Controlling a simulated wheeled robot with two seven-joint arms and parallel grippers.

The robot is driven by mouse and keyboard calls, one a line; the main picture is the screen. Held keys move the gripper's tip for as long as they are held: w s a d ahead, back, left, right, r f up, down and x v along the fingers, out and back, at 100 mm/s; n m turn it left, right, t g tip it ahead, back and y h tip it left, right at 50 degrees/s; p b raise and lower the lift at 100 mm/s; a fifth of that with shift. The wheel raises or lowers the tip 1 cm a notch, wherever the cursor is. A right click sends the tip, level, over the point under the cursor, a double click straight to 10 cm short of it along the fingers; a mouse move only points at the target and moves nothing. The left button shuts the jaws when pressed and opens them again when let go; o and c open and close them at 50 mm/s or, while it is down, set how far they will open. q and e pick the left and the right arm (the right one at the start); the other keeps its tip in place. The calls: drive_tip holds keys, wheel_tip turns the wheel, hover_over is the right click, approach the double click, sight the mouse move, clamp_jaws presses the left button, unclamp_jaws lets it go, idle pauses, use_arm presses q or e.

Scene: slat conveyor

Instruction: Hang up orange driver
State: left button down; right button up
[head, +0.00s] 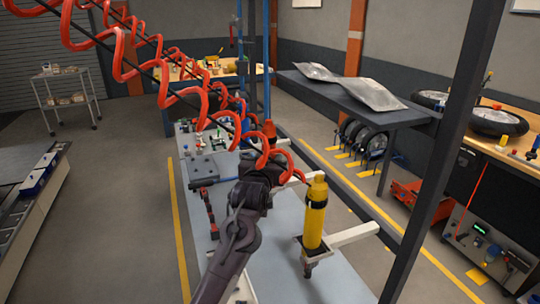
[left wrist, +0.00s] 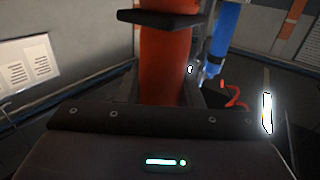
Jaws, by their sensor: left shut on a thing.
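The orange driver (left wrist: 165,70) fills the middle of the left wrist view as an upright orange cylinder with a black collar. My left gripper (left wrist: 165,98) is shut around it. In the head view the driver's orange top (head: 269,130) shows just beyond my dark left wrist, and its lower part is hidden behind my arm and the red coil. A blue driver (left wrist: 222,40) hangs close behind it, to the right in the wrist view. A yellow driver (head: 314,212) stands upright at a pale bracket arm nearer me. My right gripper is not in view.
Red coiled hoses (head: 195,100) slant across the upper left, passing close to my wrist. A dark post (head: 445,150) stands at right, beside a shelf (head: 400,118) with metal sheets.

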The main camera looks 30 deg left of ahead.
use_arm(q)
drive_tip(key=shift+f, duration=0.65)
idle(1.3)
drive_tip(key=c, duration=0.9)
unclamp_jaws()
drive_tip(key=shift+f, duration=0.2)
drive_tip(key=shift+s+d+f+b, duration=0.1)
drive_tip(key=shift+s+d+b, duration=0.05)
drive_tip(key=shift+s+b, duration=0.35)
drive_tip(key=v, duration=0.2)
drive_tip(key=b+v, duration=0.1)
drive_tip(key=v, duration=0.1)
drive_tip(key=b+v, duration=0.1)
drive_tip(key=v, duration=0.2)
drive_tip(key=shift+r, duration=0.3)
drive_tip(key=shift+f, duration=0.1)
